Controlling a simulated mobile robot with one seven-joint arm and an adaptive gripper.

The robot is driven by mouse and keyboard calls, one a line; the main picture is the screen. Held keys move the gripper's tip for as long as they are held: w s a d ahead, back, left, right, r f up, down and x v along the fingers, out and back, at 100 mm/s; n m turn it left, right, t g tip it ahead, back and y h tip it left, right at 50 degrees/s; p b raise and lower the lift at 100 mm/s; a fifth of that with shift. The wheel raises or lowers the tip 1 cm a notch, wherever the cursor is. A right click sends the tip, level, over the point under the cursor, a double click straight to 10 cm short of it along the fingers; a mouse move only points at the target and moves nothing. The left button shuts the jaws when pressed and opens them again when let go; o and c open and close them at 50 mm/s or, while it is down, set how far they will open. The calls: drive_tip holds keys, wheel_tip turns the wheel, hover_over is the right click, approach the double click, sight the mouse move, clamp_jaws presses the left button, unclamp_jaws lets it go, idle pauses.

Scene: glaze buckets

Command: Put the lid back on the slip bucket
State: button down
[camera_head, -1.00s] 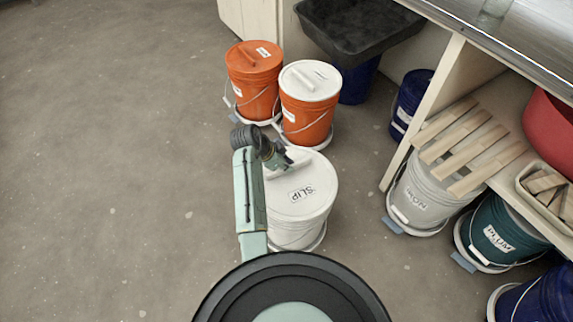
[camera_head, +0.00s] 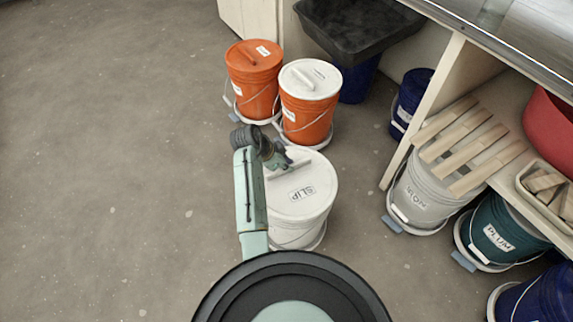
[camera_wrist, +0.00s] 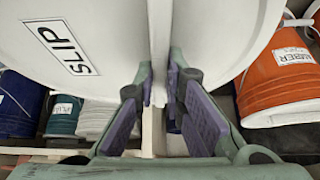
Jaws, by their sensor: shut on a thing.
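The white lid (camera_head: 318,178) with its SLIP label lies over the top of the white slip bucket (camera_head: 292,236) in the head view. It looks level; whether its rim is fully seated I cannot tell. My gripper (camera_head: 283,163) is at the raised bar handle on the lid. In the wrist view my gripper (camera_wrist: 159,85) has one finger on each side of the handle (camera_wrist: 159,40), shut on it. The lid (camera_wrist: 105,35) fills the upper part of that view and hides the bucket.
An orange bucket (camera_head: 254,85) and a white-lidded orange bucket (camera_head: 307,118) stand just behind. A black tub (camera_head: 355,30) is beyond them. Grey (camera_head: 420,195) and green (camera_head: 500,232) buckets stand right, by the bench. The floor at left is clear.

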drive_tip(key=c, duration=1.6)
unclamp_jaws()
drive_tip(key=o, duration=0.5)
drive_tip(key=shift+r, duration=0.1)
drive_tip(key=shift+r+p, duration=2.85)
drive_tip(key=shift+r, duration=0.6)
drive_tip(key=shift+c, duration=0.4)
clamp_jaws()
